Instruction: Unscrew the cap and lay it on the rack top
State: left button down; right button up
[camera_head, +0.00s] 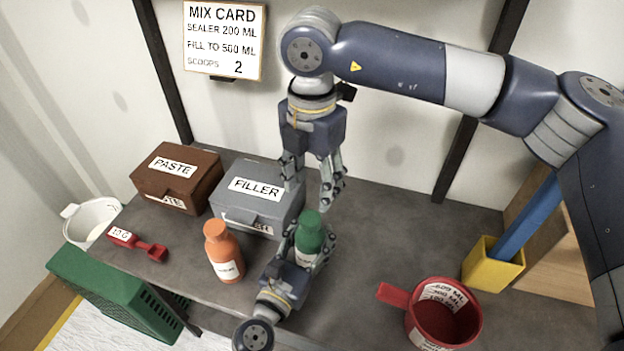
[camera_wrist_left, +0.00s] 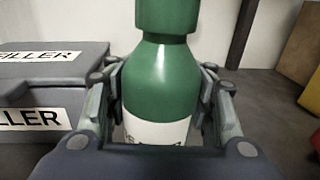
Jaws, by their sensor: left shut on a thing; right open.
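A green bottle (camera_head: 307,247) with a white label and a green cap (camera_head: 311,220) stands upright on the rack top (camera_head: 376,215). My left gripper (camera_head: 312,251) is shut around the bottle's body. In the left wrist view the bottle (camera_wrist_left: 160,85) sits between both fingers, with its cap (camera_wrist_left: 167,14) above, cut off by the top edge. The cap is on the bottle. My right gripper (camera_head: 314,190) is open and empty, pointing down above and behind the cap, apart from it.
A grey FILLER box (camera_head: 260,198) and brown PASTE box (camera_head: 178,178) stand at the back left. An orange bottle (camera_head: 223,252) and red scoop (camera_head: 137,245) are left of my left gripper. A red measuring cup (camera_head: 440,312) and yellow holder (camera_head: 493,264) stand right. The rack's middle right is clear.

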aim_at(312, 215)
jog(key=shift+f+m, duration=0.25)
jog(key=shift+m, duration=0.05)
notch_tip(312, 215, down, 8)
jog(key=shift+r, duration=0.25)
jog(key=shift+c, duration=0.2)
